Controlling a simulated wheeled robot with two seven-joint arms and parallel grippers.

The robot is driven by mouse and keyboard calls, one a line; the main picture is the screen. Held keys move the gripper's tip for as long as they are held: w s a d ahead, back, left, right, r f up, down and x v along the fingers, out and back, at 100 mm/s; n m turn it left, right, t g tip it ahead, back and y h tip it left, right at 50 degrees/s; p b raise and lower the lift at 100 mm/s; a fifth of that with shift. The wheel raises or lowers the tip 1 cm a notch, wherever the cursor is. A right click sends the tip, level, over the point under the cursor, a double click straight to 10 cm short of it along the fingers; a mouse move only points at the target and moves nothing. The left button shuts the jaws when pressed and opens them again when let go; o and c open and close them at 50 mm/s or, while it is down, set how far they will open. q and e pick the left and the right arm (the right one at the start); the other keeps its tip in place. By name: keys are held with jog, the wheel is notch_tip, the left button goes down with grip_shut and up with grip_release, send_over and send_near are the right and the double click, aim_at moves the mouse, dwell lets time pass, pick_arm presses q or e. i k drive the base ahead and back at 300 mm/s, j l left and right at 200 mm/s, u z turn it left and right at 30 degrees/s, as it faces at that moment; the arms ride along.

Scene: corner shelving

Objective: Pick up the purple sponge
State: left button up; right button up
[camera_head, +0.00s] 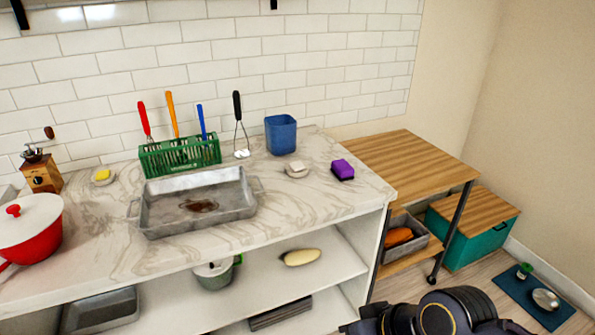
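The purple sponge (343,170) lies on the marble counter (300,215) near its right end, to the right of a small white dish. It stands free, with nothing touching it that I can see. Dark, rounded links of one of my arms show at the bottom edge, right of centre, well below and in front of the sponge. No gripper fingers can be made out there. My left gripper is not in the picture.
A blue cup (281,134), a white dish (297,169), a green rack (180,155) with utensils and a metal pan (192,200) stand left of the sponge. A wooden-topped cart (405,160) adjoins the counter's right end. The counter in front of the sponge is clear.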

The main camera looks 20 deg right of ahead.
aim_at(343, 171)
jog(key=l+u, duration=0.1)
jog(key=u, duration=0.5)
jog(key=l+u, duration=0.35)
jog(key=k+l+u, duration=0.1)
jog(key=l+u, duration=0.2)
jog(key=l, duration=0.2)
jog(key=k+l+u, duration=0.1)
jog(key=l+u, duration=0.25)
jog(key=k+l, duration=0.1)
jog(key=l, duration=0.35)
jog(key=k+l+u, duration=0.1)
jog(key=l, duration=0.3)
jog(key=k+l, duration=0.1)
jog(key=l, duration=0.35)
jog(key=k+l+u, duration=0.1)
jog(key=l, duration=0.3)
jog(key=k+l, duration=0.15)
jog(key=l, duration=0.25)
jog(key=k+l+u, duration=0.15)
jog(key=l, duration=0.25)
jog(key=k+l, duration=0.15)
jog(key=l, duration=0.25)
